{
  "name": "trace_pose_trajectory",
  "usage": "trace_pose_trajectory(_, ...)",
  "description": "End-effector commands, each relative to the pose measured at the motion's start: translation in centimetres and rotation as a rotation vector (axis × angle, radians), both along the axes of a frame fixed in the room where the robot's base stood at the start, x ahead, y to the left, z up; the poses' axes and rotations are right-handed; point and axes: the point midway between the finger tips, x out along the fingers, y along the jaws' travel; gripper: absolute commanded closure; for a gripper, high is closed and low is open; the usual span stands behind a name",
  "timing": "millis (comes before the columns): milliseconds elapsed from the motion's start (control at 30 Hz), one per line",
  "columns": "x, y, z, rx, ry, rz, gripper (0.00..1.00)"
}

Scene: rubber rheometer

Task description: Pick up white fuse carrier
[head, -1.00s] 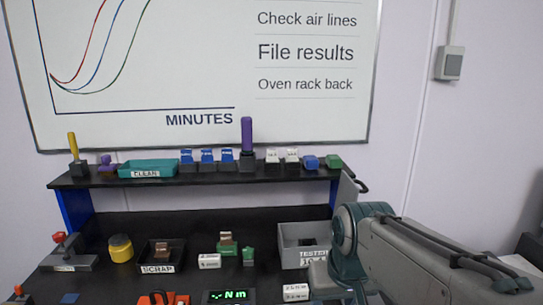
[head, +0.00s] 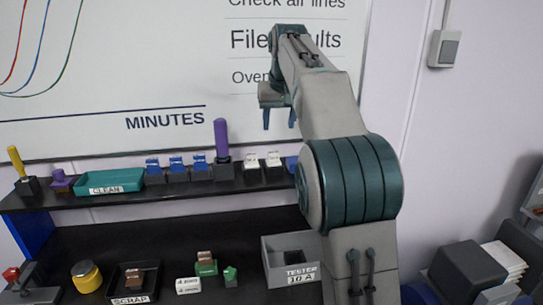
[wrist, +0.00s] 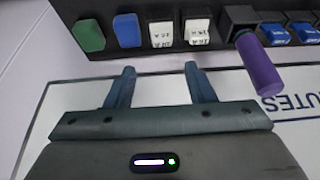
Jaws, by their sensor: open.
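Two white fuse carriers stand side by side in dark holders on the black shelf: the left one (head: 252,161) and the right one (head: 274,160) in the head view. Both also show in the wrist view, one at centre (wrist: 160,34) and one right of it (wrist: 197,32). My gripper (head: 280,119) is open and empty, raised in front of the whiteboard above the shelf. In the wrist view its fingers (wrist: 160,72) point toward the shelf, short of the white carriers and apart from them.
The tall purple handle (head: 222,140) stands just left of the white carriers. Blue carriers (head: 176,164) stand farther left, with a teal tray (head: 116,182). A blue piece (wrist: 127,30) and a green piece (wrist: 89,36) sit on the other side. A grey tester bin (head: 290,268) is below.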

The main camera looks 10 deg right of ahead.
Motion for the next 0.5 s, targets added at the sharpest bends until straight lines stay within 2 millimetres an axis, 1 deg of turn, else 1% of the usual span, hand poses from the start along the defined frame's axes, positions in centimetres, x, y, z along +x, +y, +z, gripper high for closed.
trace_pose_trajectory(67, 0.4, 0.1, -0.4, -0.001, 0.001, 0.001, 0.51)
trace_pose_trajectory(133, 0.8, 0.1, -1.4, -0.002, 0.002, 0.001, 0.51)
trace_pose_trajectory(333, 2.3, 0.1, -5.1, -0.002, 0.003, 0.001, 0.51)
trace_pose_trajectory(500, 3.3, 0.1, -7.1, -0.002, 0.0, 0.001, 0.51)
